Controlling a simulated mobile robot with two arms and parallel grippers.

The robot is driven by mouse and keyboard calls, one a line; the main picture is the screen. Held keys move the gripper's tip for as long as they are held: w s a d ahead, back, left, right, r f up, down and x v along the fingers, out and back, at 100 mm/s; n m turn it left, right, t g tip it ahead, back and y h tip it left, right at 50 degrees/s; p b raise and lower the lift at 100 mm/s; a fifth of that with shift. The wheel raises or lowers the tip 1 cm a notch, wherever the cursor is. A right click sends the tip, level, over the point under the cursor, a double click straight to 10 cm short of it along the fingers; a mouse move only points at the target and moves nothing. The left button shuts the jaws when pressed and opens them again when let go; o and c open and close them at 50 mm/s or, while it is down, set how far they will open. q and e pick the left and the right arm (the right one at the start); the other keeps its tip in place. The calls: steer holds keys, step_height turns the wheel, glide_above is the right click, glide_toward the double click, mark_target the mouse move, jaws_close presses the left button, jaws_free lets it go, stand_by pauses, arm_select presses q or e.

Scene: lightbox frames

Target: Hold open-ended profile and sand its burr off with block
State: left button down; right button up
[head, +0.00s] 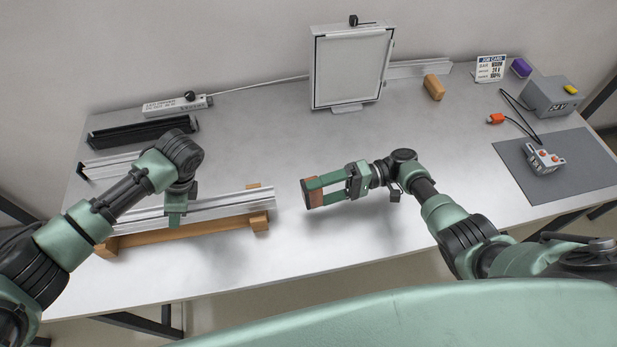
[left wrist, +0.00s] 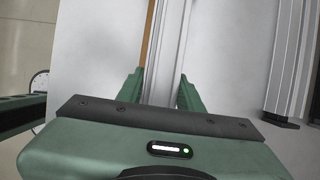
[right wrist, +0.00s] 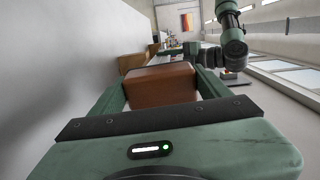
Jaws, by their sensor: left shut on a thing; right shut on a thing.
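The silver profile (head: 232,205) lies across a wooden rest (head: 190,233) at the left front of the table, its right end pointing toward the middle. My left gripper (head: 175,212) is shut on the profile; in the left wrist view the profile (left wrist: 166,60) runs between both fingers. My right gripper (head: 322,191) is shut on the brown sanding block with a dark face (head: 308,195), which also fills the jaws in the right wrist view (right wrist: 160,84). The block is apart from the profile, a short gap to its right. The burr is too small to make out.
A white lightbox panel (head: 349,70) stands at the back middle. Black profiles (head: 145,132) and another silver profile (head: 108,166) lie at the back left. A wooden block (head: 434,87), job card (head: 490,68), grey box (head: 553,96) and mat (head: 585,155) are right. The centre is clear.

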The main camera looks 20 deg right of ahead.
arm_select(q)
steer(key=shift+a, duration=0.1)
arm_select(e)
steer(key=shift+s+d+f+m+t+y, duration=0.35)
steer(key=shift+f+m+t, duration=0.2)
steer(key=shift+t, duration=0.25)
steer(key=shift+a, duration=0.2)
steer(key=shift+w+a, duration=0.2)
steer(key=shift+a, duration=2.5)
steer(key=shift+w+a, duration=0.1)
steer(key=shift+a, duration=0.85)
steer(key=shift+w+d+f, duration=0.1)
steer(key=shift+w, duration=2.2)
arm_select(q)
steer(key=shift+w, duration=0.1)
arm_select(e)
steer(key=shift+w, duration=0.6)
